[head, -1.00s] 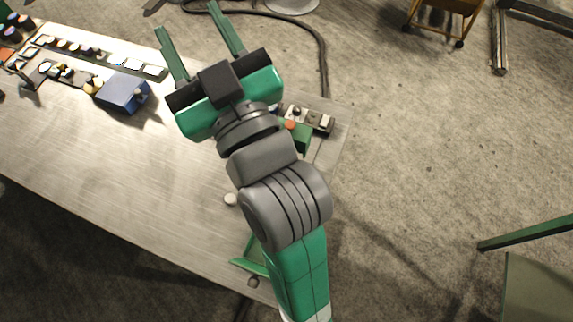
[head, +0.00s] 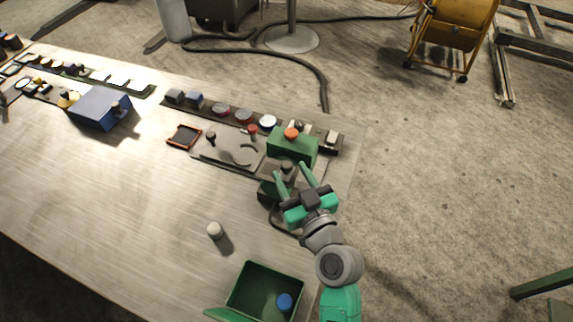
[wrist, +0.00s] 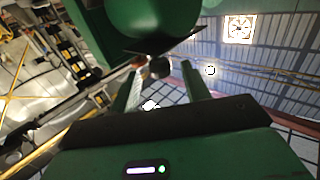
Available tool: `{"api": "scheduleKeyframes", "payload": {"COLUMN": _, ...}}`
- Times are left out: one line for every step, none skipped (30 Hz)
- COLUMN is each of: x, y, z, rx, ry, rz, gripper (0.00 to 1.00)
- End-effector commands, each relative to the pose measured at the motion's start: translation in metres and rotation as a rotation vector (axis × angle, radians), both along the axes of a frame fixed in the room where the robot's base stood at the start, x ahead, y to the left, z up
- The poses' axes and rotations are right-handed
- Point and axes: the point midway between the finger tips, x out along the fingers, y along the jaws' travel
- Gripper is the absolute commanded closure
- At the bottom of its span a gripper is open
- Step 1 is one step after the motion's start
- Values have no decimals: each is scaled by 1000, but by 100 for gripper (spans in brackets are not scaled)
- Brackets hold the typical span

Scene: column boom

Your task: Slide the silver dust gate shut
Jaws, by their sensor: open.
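In the wrist view the gripper (wrist: 163,72) has a finger on each side of a small dark knob (wrist: 159,67). A thin grey plate (wrist: 183,42) shows above, under a large green rounded body (wrist: 160,18). This plate may be the dust gate, but I cannot tell its position. I cannot tell whether the fingers touch anything.
A green bin (head: 258,276) with a blue cap inside stands at the bench's front edge. Switches and a blue box (head: 101,108) sit at the back left.

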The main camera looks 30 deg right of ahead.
Motion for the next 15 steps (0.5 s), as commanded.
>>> {"api": "scheduleKeyframes", "payload": {"x": 10, "y": 0, "z": 1, "rx": -1, "ry": -1, "rz": 1, "gripper": 53}}
{"api": "scheduleKeyframes", "payload": {"x": 14, "y": 0, "z": 1, "rx": -1, "ry": -2, "rz": 1, "gripper": 53}}
{"api": "scheduleKeyframes", "payload": {"x": 20, "y": -1, "z": 0, "rx": 0, "ry": -1, "rz": 1, "gripper": 53}}
{"api": "scheduleKeyframes", "payload": {"x": 24, "y": -1, "z": 1, "rx": -1, "ry": -1, "rz": 1, "gripper": 53}}
{"api": "scheduleKeyframes", "payload": {"x": 27, "y": -1, "z": 1, "rx": -1, "ry": -1, "rz": 0, "gripper": 53}}
{"api": "scheduleKeyframes", "payload": {"x": 30, "y": -1, "z": 0, "rx": 0, "ry": -1, "rz": 0, "gripper": 53}}
{"api": "scheduleKeyframes", "payload": {"x": 31, "y": -1, "z": 0, "rx": -1, "ry": -1, "rz": 0, "gripper": 53}}
{"api": "scheduleKeyframes", "payload": {"x": 33, "y": -1, "z": 0, "rx": -1, "ry": -1, "rz": 0, "gripper": 53}}
{"api": "scheduleKeyframes", "payload": {"x": 34, "y": -1, "z": 0, "rx": -1, "ry": -1, "rz": -1, "gripper": 53}}
{"api": "scheduleKeyframes", "payload": {"x": 34, "y": -1, "z": 0, "rx": -1, "ry": -1, "rz": -1, "gripper": 53}}
{"api": "scheduleKeyframes", "payload": {"x": 34, "y": -1, "z": 0, "rx": -1, "ry": -1, "rz": -1, "gripper": 53}}
{"api": "scheduleKeyframes", "payload": {"x": 34, "y": -1, "z": 0, "rx": -1, "ry": -1, "rz": -1, "gripper": 53}}
{"api": "scheduleKeyframes", "payload": {"x": 34, "y": -1, "z": 0, "rx": -1, "ry": -1, "rz": -1, "gripper": 53}}
{"api": "scheduleKeyframes", "payload": {"x": 34, "y": -1, "z": 0, "rx": -1, "ry": -1, "rz": -1, "gripper": 53}}
{"api": "scheduleKeyframes", "payload": {"x": 34, "y": -1, "z": 0, "rx": -1, "ry": -1, "rz": -1, "gripper": 53}}
